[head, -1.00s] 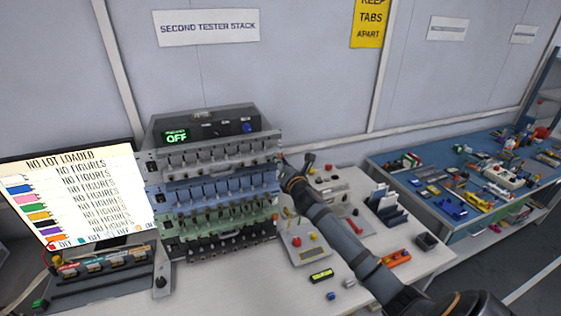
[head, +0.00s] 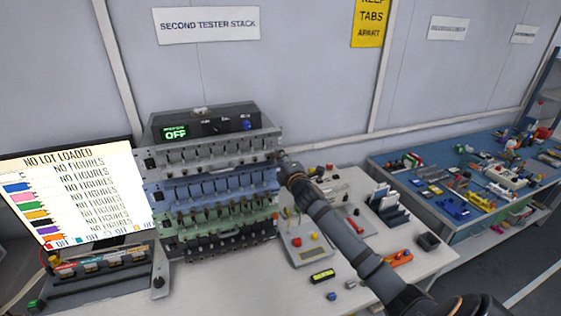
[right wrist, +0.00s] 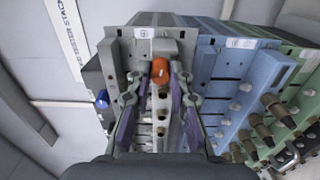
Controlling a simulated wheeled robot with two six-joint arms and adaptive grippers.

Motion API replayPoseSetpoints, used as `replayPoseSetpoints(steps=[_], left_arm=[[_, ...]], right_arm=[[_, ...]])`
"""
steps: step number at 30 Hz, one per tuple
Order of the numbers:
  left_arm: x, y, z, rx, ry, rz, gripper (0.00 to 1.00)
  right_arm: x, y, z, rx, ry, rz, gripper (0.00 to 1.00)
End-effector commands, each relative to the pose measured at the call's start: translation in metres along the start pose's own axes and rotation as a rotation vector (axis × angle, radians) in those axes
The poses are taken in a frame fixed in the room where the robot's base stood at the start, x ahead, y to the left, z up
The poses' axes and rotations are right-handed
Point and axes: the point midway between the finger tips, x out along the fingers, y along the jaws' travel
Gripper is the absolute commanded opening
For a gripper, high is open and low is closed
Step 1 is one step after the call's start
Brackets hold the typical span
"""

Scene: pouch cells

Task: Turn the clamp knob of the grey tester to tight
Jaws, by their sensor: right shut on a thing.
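The grey tester (head: 210,158) is the top row of the tester stack, under the black unit with the lit OFF display. It also shows in the right wrist view (right wrist: 128,50), where its end faces the camera. Its orange clamp knob (right wrist: 160,70) sits on that end. My right gripper (right wrist: 159,80) is shut on the knob, with one finger on each side. In the head view my right gripper (head: 283,162) is at the right end of the grey tester, and the knob is hidden there. My left gripper is not in view.
A blue tester (head: 212,190) and a green tester (head: 215,221) are stacked below, with a dark row under them. A screen (head: 70,195) reading NO LOT LOADED stands at the left. A red-knobbed box (head: 308,244) and a card holder (head: 388,210) are on the bench to the right.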

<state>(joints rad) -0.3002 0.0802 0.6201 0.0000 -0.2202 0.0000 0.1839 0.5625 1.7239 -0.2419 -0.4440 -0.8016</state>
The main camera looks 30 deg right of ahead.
Motion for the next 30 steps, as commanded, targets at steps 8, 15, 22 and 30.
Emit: replayPoseSetpoints(steps=[8,15,22,30], left_arm=[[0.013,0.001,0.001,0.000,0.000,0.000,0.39],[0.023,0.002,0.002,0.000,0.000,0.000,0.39],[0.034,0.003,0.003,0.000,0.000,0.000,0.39],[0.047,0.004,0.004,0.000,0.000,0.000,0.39]], right_arm=[[0.000,-0.003,0.000,0.259,-0.001,0.000,0.00],[0.000,-0.003,0.000,0.487,-0.001,-0.001,0.00],[0.000,-0.003,0.001,0.705,-0.001,-0.001,0.00],[0.000,-0.004,0.001,0.944,-0.002,-0.002,0.00]])
